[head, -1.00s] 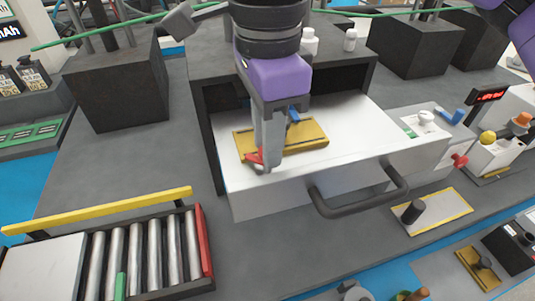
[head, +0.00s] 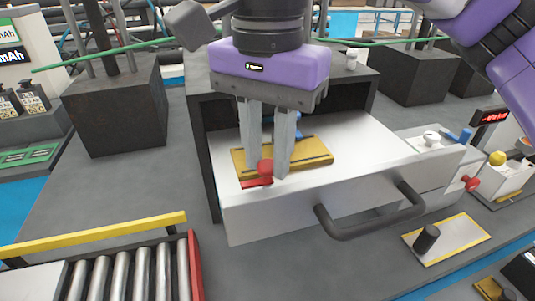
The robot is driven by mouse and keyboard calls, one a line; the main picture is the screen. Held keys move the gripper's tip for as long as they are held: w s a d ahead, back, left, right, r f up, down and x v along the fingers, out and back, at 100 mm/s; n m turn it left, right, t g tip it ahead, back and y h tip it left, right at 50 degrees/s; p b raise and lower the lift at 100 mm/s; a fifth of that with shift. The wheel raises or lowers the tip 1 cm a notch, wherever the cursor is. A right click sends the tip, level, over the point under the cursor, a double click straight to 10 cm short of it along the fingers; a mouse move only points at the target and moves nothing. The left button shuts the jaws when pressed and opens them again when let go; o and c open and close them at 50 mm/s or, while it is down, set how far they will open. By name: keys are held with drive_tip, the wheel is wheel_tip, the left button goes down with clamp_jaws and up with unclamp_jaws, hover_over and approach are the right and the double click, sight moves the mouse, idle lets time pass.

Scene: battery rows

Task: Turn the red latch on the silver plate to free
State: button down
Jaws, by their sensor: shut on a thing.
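The red latch (head: 257,183) sits at the front left of the pulled-out silver-white drawer surface (head: 352,145), at the near edge of a gold plate (head: 315,155). Its round red knob stands up and its flat red bar lies below, pointing left. My gripper (head: 267,169) points down with one finger on each side of the red knob and is shut on it. The fingers hide part of the gold plate and a blue latch (head: 298,128) behind. I cannot tell exactly where the latch is fixed.
A dark handle (head: 375,218) sticks out from the drawer front. The dark cabinet (head: 205,160) stands around the drawer's back. A roller conveyor (head: 130,275) with a yellow rail is at the lower left. A plate with a black knob (head: 427,238) lies at the right.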

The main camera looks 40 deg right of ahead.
sight(269, 164)
idle(0.3)
drive_tip(key=c, duration=1.2)
unclamp_jaws()
drive_tip(key=shift+o, duration=0.2)
wheel_tip(269, 164, up, 8)
drive_tip(key=shift+f, duration=0.1)
drive_tip(key=shift+s, duration=0.1)
